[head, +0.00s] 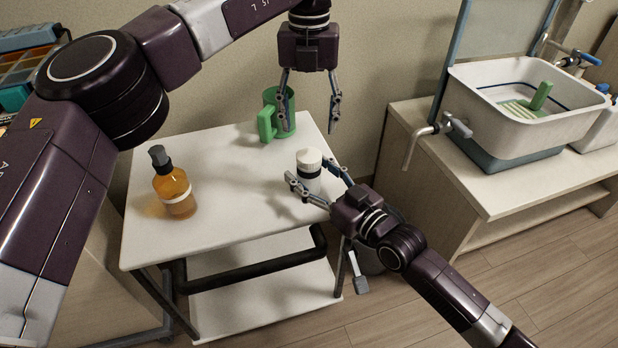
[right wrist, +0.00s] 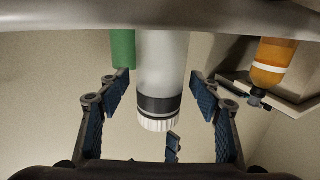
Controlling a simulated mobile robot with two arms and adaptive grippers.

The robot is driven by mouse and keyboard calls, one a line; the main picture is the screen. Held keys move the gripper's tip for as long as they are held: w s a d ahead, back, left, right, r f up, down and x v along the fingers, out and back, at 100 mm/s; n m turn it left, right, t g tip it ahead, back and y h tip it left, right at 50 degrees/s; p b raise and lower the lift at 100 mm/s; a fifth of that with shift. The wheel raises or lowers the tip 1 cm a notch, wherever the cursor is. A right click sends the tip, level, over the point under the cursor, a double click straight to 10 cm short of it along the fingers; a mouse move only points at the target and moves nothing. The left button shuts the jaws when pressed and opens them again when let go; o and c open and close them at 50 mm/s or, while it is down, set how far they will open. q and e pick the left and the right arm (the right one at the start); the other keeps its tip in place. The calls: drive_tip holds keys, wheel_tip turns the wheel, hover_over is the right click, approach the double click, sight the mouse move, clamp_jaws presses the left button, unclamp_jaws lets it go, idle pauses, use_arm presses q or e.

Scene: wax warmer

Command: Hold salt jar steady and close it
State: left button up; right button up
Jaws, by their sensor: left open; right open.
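The salt jar (head: 308,168) stands upright near the table's right edge, with a white lid (head: 309,155) on its top. In the right wrist view the jar (right wrist: 163,65) appears upside down, with a dark band and the ribbed white lid (right wrist: 159,124). Whether the lid is tight cannot be told. My right gripper (head: 308,171) is open, with its fingers on either side of the jar; the right wrist view shows gaps between pads and jar. My left gripper (head: 309,128) is open and empty, pointing down above the jar.
A green mug (head: 271,118) stands behind the jar, near my left gripper. An amber pump bottle (head: 174,190) stands at the left of the white table (head: 225,215). A white basin (head: 525,125) sits on the right bench. The table's middle is clear.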

drive_tip(key=shift+w+a, duration=0.1)
drive_tip(key=shift+w, duration=0.05)
clamp_jaws()
idle(0.4)
